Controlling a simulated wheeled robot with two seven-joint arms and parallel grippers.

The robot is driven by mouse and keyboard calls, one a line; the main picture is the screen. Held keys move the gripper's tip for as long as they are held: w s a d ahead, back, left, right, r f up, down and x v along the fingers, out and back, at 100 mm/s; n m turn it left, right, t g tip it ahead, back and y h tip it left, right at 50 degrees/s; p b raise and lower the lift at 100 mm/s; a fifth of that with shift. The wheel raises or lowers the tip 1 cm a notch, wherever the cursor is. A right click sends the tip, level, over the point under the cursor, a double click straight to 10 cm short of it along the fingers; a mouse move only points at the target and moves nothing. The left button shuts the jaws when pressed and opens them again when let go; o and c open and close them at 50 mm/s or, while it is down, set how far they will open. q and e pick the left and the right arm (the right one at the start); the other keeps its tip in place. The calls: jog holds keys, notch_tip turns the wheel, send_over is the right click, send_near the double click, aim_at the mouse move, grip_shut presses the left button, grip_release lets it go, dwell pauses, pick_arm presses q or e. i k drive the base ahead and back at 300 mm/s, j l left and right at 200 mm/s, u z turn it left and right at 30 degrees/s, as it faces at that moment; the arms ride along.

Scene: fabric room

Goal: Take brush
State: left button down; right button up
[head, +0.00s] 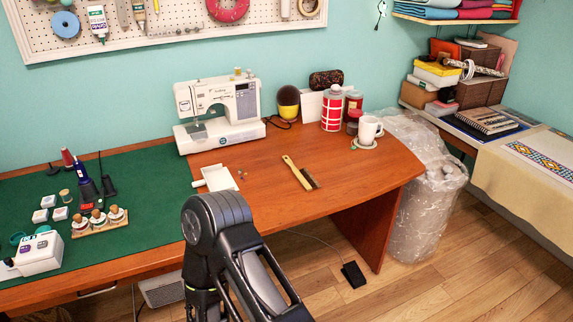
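A brush (300,173) with a pale wooden handle and dark bristles lies on the bare brown part of the table (350,190), right of the middle. Its handle points to the back left and its bristles to the front right. Nothing touches it. A black arm link of mine rises at the bottom centre, in front of the table and apart from the brush. Neither gripper's fingers can be seen.
A white dustpan-like piece (217,178) lies left of the brush, below a white sewing machine (218,110). A red-and-white bottle (332,108) and a white mug (368,130) stand behind right. Spools and small boxes crowd the green mat (140,200). Table around the brush is clear.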

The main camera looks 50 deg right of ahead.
aim_at(307, 184)
jog(key=l, duration=0.45)
jog(key=k+l+u, duration=0.1)
jog(key=l, duration=0.35)
jog(key=k+l, duration=0.15)
jog(key=l, duration=0.7)
jog(key=k+l+u, duration=0.1)
jog(key=l, duration=0.35)
jog(key=k+l, duration=0.15)
jog(key=l, duration=0.3)
jog(key=k+l+u, duration=0.1)
jog(key=l, duration=0.3)
